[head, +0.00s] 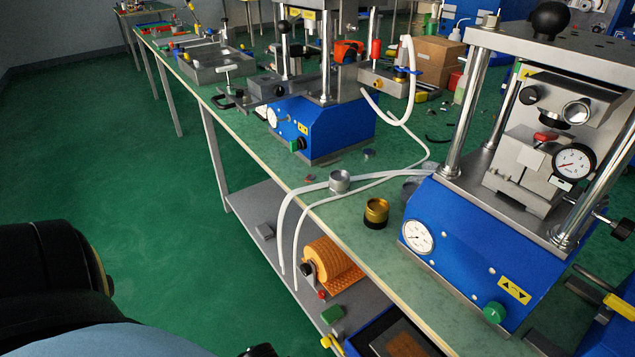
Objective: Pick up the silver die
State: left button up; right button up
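The silver die (340,182) is a short, shiny cylinder standing upright on the green bench top (335,214), near its front edge. A white hose (305,190) runs right beside it; I cannot tell if they touch. A gold die (376,214), dark around its lower part, stands to its right and nearer to me. Neither gripper can be made out. Dark parts of my own body fill the lower left, far from the die.
A blue press (460,250) with a gauge stands right of the dies. Another blue press (320,130) stands farther back. White hoses cross the bench and hang over its edge. A lower shelf (255,205) holds an orange roll (332,262). Green floor at left is clear.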

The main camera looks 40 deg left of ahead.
aim_at(339, 180)
jog(key=k, duration=0.35)
jog(key=u, duration=1)
jog(key=i, duration=0.5)
jog(key=u, duration=0.05)
